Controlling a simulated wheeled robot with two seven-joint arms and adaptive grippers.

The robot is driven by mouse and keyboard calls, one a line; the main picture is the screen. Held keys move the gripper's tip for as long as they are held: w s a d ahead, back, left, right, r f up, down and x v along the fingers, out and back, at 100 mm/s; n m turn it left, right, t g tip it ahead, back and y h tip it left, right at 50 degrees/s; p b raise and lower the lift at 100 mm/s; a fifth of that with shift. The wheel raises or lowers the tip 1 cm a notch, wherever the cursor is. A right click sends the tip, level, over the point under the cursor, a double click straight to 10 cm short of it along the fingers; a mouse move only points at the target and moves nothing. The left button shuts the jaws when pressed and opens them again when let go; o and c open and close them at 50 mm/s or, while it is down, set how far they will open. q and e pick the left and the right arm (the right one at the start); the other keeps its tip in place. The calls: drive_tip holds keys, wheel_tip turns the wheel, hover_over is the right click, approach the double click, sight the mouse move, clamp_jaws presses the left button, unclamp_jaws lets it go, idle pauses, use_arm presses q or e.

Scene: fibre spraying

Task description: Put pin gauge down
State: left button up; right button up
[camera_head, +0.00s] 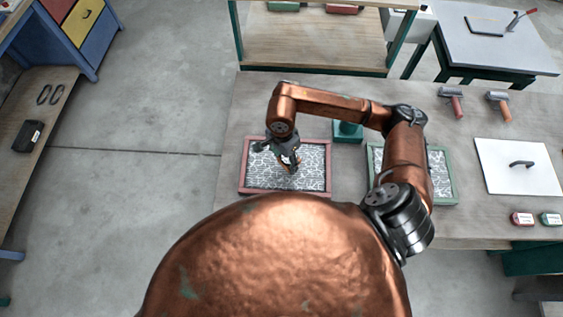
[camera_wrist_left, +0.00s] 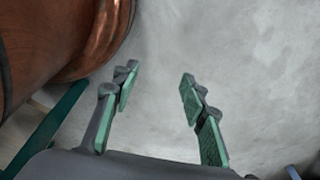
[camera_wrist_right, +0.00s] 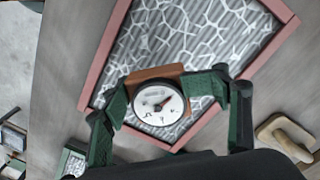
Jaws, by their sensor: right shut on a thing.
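In the head view my right gripper (camera_head: 287,160) is above the middle of this tray (camera_head: 243,168); the gauge is mostly hidden there. I cannot tell whether the gauge touches the surface. My left gripper (camera_wrist_left: 160,100) is open and empty, above bare floor.
A green block (camera_head: 347,131) stands right of the red tray. A green-framed tray (camera_head: 447,192) lies partly behind my right arm. Two rollers (camera_head: 455,104) (camera_head: 500,108), a white board with a handle (camera_head: 505,170) and two small boxes (camera_head: 522,219) (camera_head: 550,219) are farther right on the table.

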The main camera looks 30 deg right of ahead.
drive_tip(key=shift+w+a+f, duration=0.2)
drive_tip(key=shift+w+f, duration=0.4)
drive_tip(key=shift+f, duration=0.05)
wheel_tip(320, 180, down, 3)
drive_tip(key=shift+a+r+p, duration=0.1)
drive_tip(key=shift+p, duration=0.55)
drive_tip(key=shift+w+f, duration=0.1)
drive_tip(key=shift+f, duration=0.25)
use_arm(q)
drive_tip(key=shift+s+r, duration=0.6)
drive_tip(key=shift+s, duration=0.25)
drive_tip(key=shift+w, duration=0.1)
use_arm(e)
drive_tip(key=shift+f, duration=0.1)
use_arm(q)
drive_tip(key=shift+w+f, duration=0.15)
drive_tip(key=shift+w, duration=0.1)
use_arm(e)
drive_tip(key=o, duration=1.5)
drive_tip(key=shift+o, duration=0.2)
